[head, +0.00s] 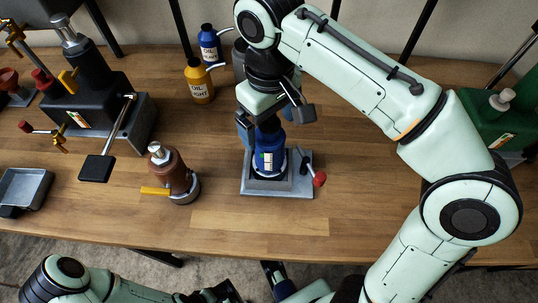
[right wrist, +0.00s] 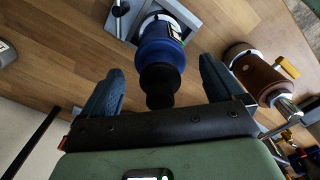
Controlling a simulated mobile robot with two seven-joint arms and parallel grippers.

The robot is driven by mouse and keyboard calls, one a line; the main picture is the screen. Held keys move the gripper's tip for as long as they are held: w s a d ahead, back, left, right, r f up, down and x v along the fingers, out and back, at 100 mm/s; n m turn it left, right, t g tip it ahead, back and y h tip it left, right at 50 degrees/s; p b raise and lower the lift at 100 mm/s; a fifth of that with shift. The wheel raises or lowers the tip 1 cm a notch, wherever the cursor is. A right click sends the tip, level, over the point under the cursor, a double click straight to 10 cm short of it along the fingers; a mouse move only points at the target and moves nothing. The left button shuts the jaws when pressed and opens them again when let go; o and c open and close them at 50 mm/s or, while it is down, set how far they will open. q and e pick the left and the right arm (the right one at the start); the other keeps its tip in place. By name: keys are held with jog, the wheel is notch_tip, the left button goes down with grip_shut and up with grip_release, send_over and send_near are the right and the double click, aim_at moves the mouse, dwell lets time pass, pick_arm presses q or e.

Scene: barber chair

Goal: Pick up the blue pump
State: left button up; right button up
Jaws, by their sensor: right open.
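The blue pump (head: 268,158) stands upright in a square grey metal base (head: 252,187) on the wooden bench in the head view. In the right wrist view the blue pump (right wrist: 160,48) points its black top toward my gripper. My right gripper (head: 264,125) is above the pump, pointing down, with its fingers on either side of the pump's upper part. In the right wrist view my right gripper (right wrist: 160,75) is open, with gaps between the pump and both fingers. My left arm is low at the left of the head view; its jaws are not clear.
A brown pump (head: 177,180) with a yellow lever stands left of the base. A yellow bottle (head: 199,82) and a blue bottle (head: 210,45) stand behind. A red-knobbed lever (head: 318,179) is on the base's right. A black machine (head: 105,110) stands far left. The front bench is clear.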

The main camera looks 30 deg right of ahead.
jog(key=shift+f, duration=0.85)
jog(key=c, duration=1.7)
jog(key=shift+r, duration=0.1)
grip_shut()
jog(key=shift+r, duration=0.1)
